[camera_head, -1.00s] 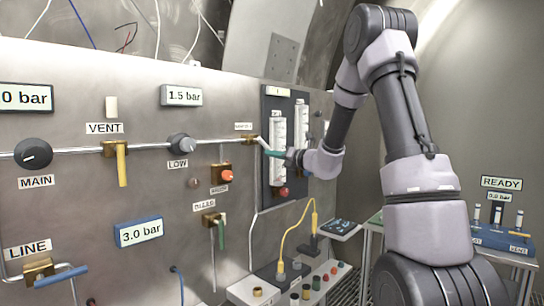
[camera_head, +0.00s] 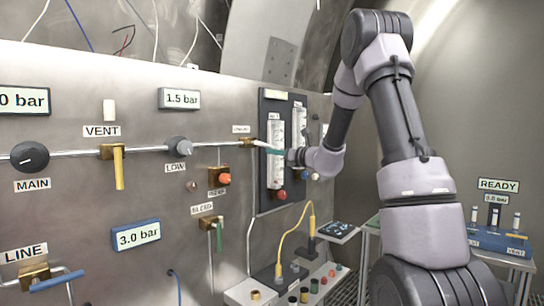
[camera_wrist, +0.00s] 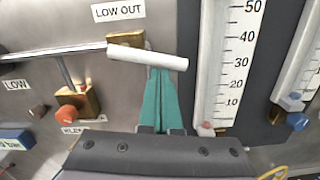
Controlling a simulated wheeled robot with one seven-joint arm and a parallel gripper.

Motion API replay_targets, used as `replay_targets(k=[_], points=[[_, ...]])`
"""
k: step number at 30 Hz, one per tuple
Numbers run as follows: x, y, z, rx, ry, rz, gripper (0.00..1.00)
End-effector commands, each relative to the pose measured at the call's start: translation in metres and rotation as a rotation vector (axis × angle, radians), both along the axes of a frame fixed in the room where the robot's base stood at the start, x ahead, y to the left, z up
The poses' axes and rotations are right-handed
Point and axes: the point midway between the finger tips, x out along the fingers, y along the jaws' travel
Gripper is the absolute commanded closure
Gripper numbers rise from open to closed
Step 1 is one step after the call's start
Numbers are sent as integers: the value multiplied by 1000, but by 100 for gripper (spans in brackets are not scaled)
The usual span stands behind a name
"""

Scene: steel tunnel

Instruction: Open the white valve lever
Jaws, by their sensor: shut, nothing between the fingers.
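The white lever (camera_wrist: 148,57) is a short rod on a brass valve (camera_wrist: 125,42) below the LOW OUT label. In the wrist view it points right, roughly along the pipe, with its free end a little lower. In the head view the brass valve (camera_head: 247,142) sits at the pipe's right end, and the lever is hard to make out there. My gripper (camera_wrist: 160,76) has teal fingers shut together and empty, their tips just below the lever's middle. I cannot tell whether they touch it. The gripper also shows in the head view (camera_head: 265,147), just right of the valve.
A flowmeter panel (camera_head: 263,195) with tubes stands close right of the valve. An orange knob (camera_head: 224,179) and a BLEED valve (camera_head: 211,221) are lower left. A VENT valve (camera_head: 113,152) with a yellow lever is farther left. A box with a yellow cable (camera_head: 284,248) lies below.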

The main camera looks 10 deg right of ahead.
Motion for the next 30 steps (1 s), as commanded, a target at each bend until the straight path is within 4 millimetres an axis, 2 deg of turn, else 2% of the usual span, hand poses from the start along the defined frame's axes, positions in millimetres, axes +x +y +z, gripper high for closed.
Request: replay_targets(k=[4,30], points=[[2,-2,6,-67,-51,0,100],[3,-5,10,-60,-45,0,100]])
